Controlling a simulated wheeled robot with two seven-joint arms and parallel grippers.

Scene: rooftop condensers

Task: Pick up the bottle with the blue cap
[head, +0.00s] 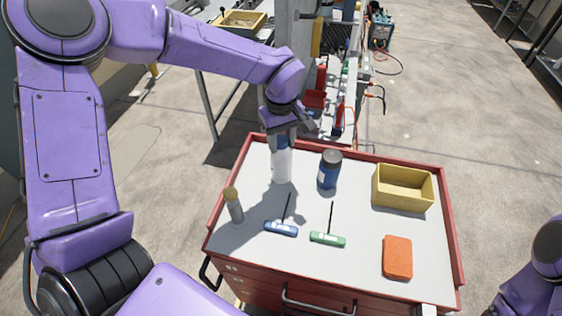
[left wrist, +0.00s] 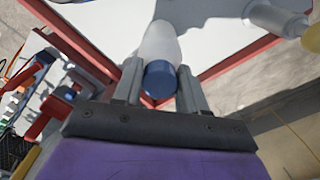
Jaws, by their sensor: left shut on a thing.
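The bottle with the blue cap (head: 281,163) is white and stands upright at the back left of the red cart's grey top. My left gripper (head: 282,133) comes down on it from above and is shut around its upper part. In the left wrist view the blue cap (left wrist: 159,80) sits between the two fingers (left wrist: 160,88), with the white body (left wrist: 160,42) beyond it. In the head view the gripper hides most of the cap. I cannot tell whether the bottle's base touches the cart top. My right gripper is not in view; part of my right arm shows at the lower right.
On the cart top (head: 355,275) are a dark blue jar (head: 329,170), a yellow bin (head: 403,188), an orange sponge (head: 397,257), a green-handled tool (head: 327,239), a blue-handled tool (head: 281,228) and a grey cylinder with a yellowish top (head: 233,205). The jar stands close right of the bottle.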

